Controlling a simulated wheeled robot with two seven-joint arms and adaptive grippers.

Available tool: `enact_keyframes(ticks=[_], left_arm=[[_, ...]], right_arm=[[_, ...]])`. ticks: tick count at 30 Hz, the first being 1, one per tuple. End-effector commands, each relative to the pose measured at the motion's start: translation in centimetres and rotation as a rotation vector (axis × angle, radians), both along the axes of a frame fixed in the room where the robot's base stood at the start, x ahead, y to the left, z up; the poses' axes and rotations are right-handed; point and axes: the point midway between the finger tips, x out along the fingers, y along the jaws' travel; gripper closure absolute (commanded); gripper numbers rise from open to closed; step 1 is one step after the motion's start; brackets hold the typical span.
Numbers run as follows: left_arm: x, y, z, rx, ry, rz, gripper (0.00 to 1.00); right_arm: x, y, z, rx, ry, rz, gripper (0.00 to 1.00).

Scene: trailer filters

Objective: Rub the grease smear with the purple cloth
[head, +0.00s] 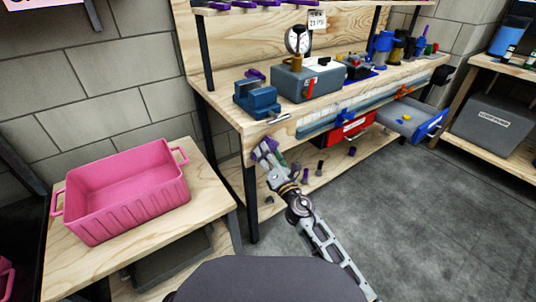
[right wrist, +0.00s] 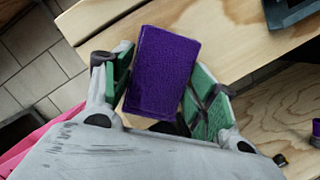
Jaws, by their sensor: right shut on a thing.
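My right gripper (head: 268,157) is at the near left front corner of the workbench (head: 249,128). It is shut on the purple cloth (head: 270,146), which looks like a thick rectangular pad. In the right wrist view the cloth (right wrist: 163,72) sits between the green finger pads of the gripper (right wrist: 163,95), with the bench's wooden edge behind it. I cannot tell whether the cloth touches the bench. I cannot make out the grease smear in either view. My left gripper is not in view.
A blue vise (head: 258,98) and a grey box (head: 307,80) stand on the bench top near the gripper. A red drawer (head: 347,132) and a grey drawer (head: 408,116) stick out in front. A pink bin (head: 125,190) stands on a low table at left. Grey floor lies open at right.

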Motion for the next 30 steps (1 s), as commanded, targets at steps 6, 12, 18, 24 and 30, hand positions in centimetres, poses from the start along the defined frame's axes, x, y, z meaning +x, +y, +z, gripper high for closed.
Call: enact_keyframes(ticks=[6,12,18,24,30], left_arm=[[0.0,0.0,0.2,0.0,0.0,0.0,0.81],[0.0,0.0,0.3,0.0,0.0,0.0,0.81],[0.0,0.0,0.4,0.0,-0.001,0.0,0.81],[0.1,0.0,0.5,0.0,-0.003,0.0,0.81],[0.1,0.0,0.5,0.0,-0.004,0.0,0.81]], right_arm=[[-1.0,-0.8,0.0,-0.001,0.0,-0.001,0.61],[-2.0,-1.5,0.0,-0.001,0.0,-0.001,0.61],[-3.0,-2.2,0.0,-0.001,0.0,-0.001,0.61],[-3.9,-2.9,0.0,-0.001,0.0,-0.001,0.61],[-4.5,-3.3,0.0,0.0,0.001,-0.001,0.61]])
